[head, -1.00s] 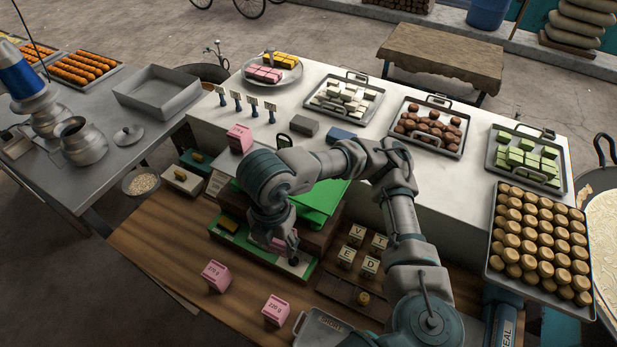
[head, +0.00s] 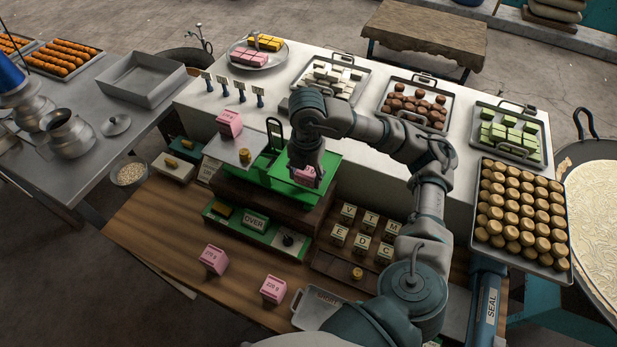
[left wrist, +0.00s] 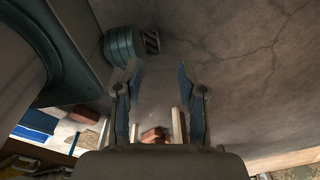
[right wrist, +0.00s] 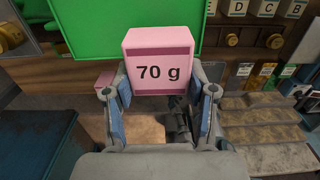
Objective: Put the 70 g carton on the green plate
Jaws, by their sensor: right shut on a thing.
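The pink 70 g carton (right wrist: 160,62) is upright between the fingertips of my right gripper (right wrist: 163,100). In the head view the carton (head: 304,175) is at the green plate (head: 322,170), with my right gripper (head: 306,166) coming down on it from above. The gripper covers part of the carton, and I cannot tell whether its base touches the plate. The green plate (right wrist: 85,25) also shows behind the carton in the right wrist view. My left gripper (left wrist: 158,95) has its fingers apart with nothing between them; it is not seen in the head view.
Left of the green plate is a pale pan (head: 232,152) with a brass weight (head: 244,156). Letter blocks (head: 361,241) and an OVER sign (head: 255,222) are in front.

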